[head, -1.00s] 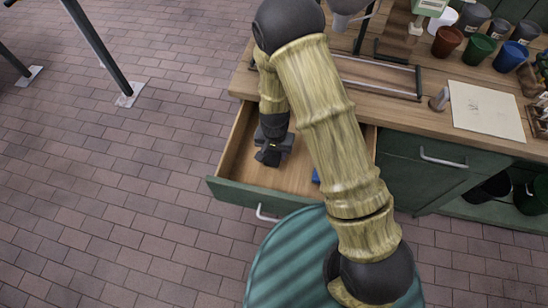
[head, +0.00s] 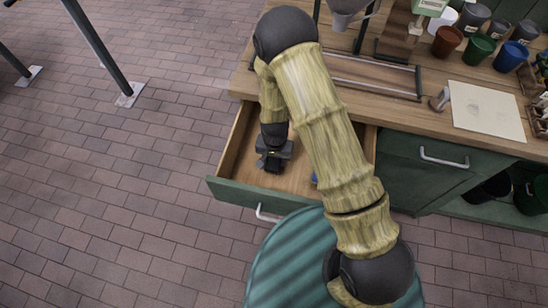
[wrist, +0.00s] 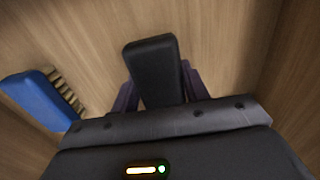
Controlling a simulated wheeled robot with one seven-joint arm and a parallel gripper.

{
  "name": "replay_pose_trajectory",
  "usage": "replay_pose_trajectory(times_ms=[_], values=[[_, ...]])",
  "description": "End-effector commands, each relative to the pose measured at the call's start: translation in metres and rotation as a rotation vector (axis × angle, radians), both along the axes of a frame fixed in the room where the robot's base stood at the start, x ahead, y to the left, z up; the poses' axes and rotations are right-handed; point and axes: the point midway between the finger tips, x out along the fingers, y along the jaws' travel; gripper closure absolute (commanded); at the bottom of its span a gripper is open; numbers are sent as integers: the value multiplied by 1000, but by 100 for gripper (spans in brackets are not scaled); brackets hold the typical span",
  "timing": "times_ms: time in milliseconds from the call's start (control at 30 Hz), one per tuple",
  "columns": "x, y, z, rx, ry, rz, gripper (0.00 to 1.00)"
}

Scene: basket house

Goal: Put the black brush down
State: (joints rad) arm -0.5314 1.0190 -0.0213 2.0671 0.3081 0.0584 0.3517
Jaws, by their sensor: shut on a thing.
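My gripper (head: 272,165) is inside the open drawer (head: 243,189), pointing down toward its wooden floor. In the wrist view my gripper (wrist: 158,90) is shut on the black brush (wrist: 152,60), with a finger on each side of it. The brush's dark, flat top faces the camera; its bristles are hidden. I cannot tell whether the brush touches the drawer floor. In the head view the brush cannot be made out clearly from the dark gripper.
A blue brush (wrist: 42,98) with pale bristles lies in the drawer, left of my gripper in the wrist view. The drawer's side wall is close on the right there. The workbench top (head: 400,113) with pots and a paper sheet (head: 486,110) is beside the drawer.

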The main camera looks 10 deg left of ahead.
Motion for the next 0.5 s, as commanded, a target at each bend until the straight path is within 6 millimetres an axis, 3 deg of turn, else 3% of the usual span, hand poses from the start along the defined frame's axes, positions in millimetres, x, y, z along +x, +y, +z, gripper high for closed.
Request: replay_pose_trajectory(times_ms=[67, 100, 200, 500], values=[[0, 0, -4, 0, 0, 0, 84], [0, 0, -3, 0, 0, 0, 49], [-1, -1, -3, -2, 2, 0, 33], [-2, -4, -5, -8, 7, -3, 33]])
